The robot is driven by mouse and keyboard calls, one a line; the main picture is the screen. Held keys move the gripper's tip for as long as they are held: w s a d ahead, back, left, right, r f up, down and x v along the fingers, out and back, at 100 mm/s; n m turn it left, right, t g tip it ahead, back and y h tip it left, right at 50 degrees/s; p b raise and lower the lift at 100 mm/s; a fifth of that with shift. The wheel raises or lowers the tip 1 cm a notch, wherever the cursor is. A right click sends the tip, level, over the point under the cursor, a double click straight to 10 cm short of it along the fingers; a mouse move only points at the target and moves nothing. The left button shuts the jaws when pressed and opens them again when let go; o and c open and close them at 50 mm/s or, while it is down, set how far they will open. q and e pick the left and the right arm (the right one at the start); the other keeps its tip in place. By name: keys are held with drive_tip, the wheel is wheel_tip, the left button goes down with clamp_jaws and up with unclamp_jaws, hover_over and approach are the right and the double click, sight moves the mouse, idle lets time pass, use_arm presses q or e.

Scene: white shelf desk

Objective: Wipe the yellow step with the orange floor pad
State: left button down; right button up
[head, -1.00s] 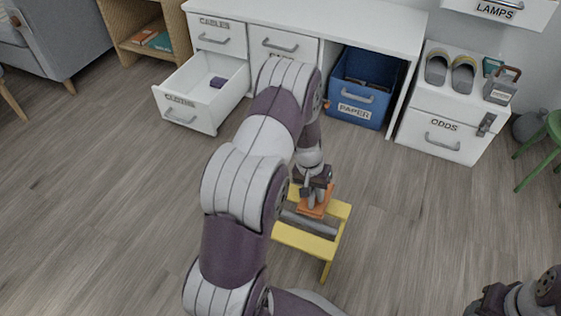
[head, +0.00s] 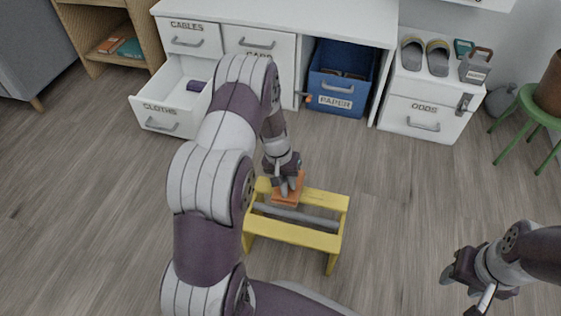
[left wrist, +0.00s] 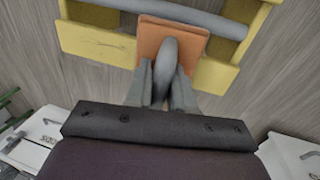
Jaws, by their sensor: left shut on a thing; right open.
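The yellow step (head: 292,236) stands on the floor in front of the desk, with a grey bar (head: 296,216) between its two yellow slats. The orange floor pad (head: 289,189) lies on the step's far slat, towards its left end. My left gripper (head: 286,186) is shut on the pad's grey handle, above the far slat. In the left wrist view the fingers pinch the grey handle (left wrist: 167,62) and the orange pad (left wrist: 183,45) lies across the yellow slat (left wrist: 97,43), which has dark marks. My right gripper (head: 464,290) is open and empty at the lower right.
An open CLOTHS drawer (head: 160,115) holds a dark purple item. A blue PAPER bin (head: 338,88) and a white ODDS cabinet (head: 424,112) stand behind the step. A green stool (head: 522,108) is at the right. The floor around the step is clear.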

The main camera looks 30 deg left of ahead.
use_arm(q)
wheel_tip(320, 180, up, 2)
drive_tip(key=shift+r+p, duration=0.1)
drive_tip(key=shift+p, duration=0.25)
wheel_tip(320, 180, up, 5)
drive_tip(key=p, duration=0.4)
drive_tip(key=shift+p, duration=0.35)
